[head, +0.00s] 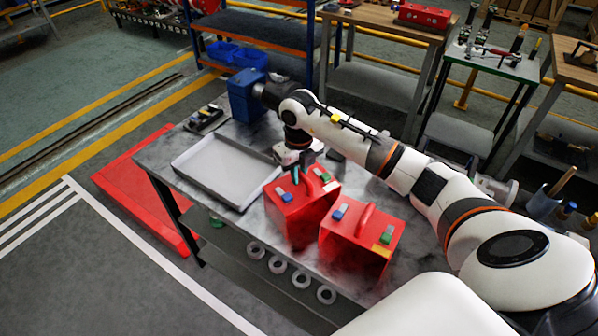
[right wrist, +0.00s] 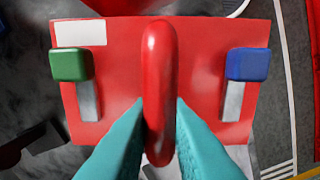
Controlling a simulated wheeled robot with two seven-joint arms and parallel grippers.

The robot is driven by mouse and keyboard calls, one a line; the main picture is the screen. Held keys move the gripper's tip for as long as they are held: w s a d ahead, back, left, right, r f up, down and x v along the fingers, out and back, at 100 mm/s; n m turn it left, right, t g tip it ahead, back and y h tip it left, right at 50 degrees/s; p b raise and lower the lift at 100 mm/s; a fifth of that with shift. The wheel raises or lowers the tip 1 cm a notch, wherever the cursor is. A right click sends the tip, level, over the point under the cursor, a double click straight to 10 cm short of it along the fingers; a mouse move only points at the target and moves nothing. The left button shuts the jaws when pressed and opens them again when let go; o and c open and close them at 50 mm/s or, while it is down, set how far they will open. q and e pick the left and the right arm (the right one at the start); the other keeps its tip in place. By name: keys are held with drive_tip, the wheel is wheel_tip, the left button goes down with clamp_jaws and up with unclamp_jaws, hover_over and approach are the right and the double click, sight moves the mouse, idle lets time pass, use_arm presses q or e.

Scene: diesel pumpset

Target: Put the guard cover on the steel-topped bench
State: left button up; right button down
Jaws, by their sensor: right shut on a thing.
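A red guard cover (head: 302,218) with an arched red handle and green and blue latches is at the near table. My right gripper (head: 295,174) is shut on its handle from above. In the right wrist view the teal fingers press both sides of the handle (right wrist: 159,80), between the green latch (right wrist: 71,65) and the blue latch (right wrist: 248,65). I cannot tell whether the cover touches the tabletop. A grey-topped bench with a green edge (head: 510,66) stands at the back right. My left gripper is out of view.
The near table (head: 160,155) also holds a shallow grey tray (head: 188,174) and a blue motor-like unit (head: 245,95). Several tools stand on the green-edged bench. Wooden-topped benches (head: 384,18) flank it.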

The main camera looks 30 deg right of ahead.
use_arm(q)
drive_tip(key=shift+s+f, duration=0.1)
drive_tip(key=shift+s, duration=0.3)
use_arm(e)
drive_tip(key=c, duration=1.4)
unclamp_jaws()
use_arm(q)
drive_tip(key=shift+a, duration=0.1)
